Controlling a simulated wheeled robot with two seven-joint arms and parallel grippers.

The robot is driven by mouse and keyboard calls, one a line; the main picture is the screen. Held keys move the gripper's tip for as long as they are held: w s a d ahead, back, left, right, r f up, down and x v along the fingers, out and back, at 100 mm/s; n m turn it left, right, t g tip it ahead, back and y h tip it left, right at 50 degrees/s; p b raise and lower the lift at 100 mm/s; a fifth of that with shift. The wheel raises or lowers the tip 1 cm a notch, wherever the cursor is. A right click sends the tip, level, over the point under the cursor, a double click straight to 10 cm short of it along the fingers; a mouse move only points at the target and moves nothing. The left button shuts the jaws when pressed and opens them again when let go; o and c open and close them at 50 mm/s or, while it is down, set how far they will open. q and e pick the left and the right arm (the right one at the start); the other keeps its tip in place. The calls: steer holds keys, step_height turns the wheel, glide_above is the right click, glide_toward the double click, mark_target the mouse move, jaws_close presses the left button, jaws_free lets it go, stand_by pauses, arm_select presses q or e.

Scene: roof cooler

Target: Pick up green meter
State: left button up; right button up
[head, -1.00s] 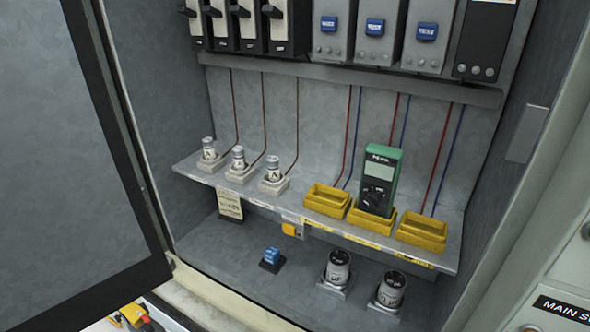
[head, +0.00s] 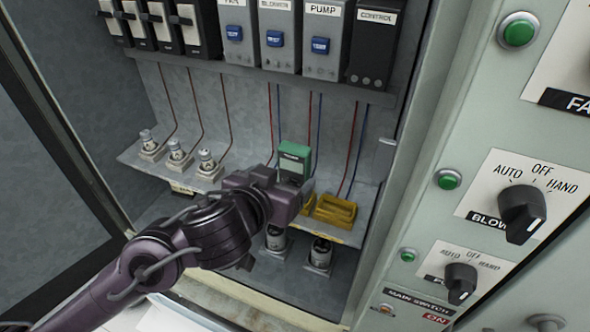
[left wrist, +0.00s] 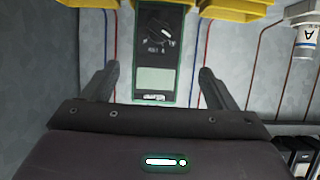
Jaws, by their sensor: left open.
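The green meter (head: 294,160) stands upright on the shelf inside the cabinet, its top showing above my left gripper in the head view. My left gripper (left wrist: 155,82) is open, with one finger on each side of the meter and a gap to each. My right gripper is not in view.
An empty yellow holder (head: 335,211) sits right of the meter. White fuse-like parts (head: 177,150) stand at the shelf's left. Cylinders (head: 320,254) stand below the shelf. A switch panel (head: 440,200) borders the right, and the open door (head: 45,130) the left.

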mark_target(297, 168)
arm_select(q)
steer(key=shift+w+d+r, duration=0.15)
steer(key=shift+w+d, duration=0.2)
steer(key=shift+w, duration=0.25)
steer(key=x, duration=0.6)
steer(key=shift+s+f, duration=0.1)
steer(key=shift+f, duration=0.3)
steer(key=shift+d+f, duration=0.1)
steer(key=shift+f, duration=0.05)
steer(key=c, duration=1.4)
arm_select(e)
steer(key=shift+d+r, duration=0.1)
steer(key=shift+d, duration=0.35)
arm_select(q)
steer(key=shift+o, duration=0.2)
step_height(297, 168, up, 10)
steer(key=p, duration=0.1)
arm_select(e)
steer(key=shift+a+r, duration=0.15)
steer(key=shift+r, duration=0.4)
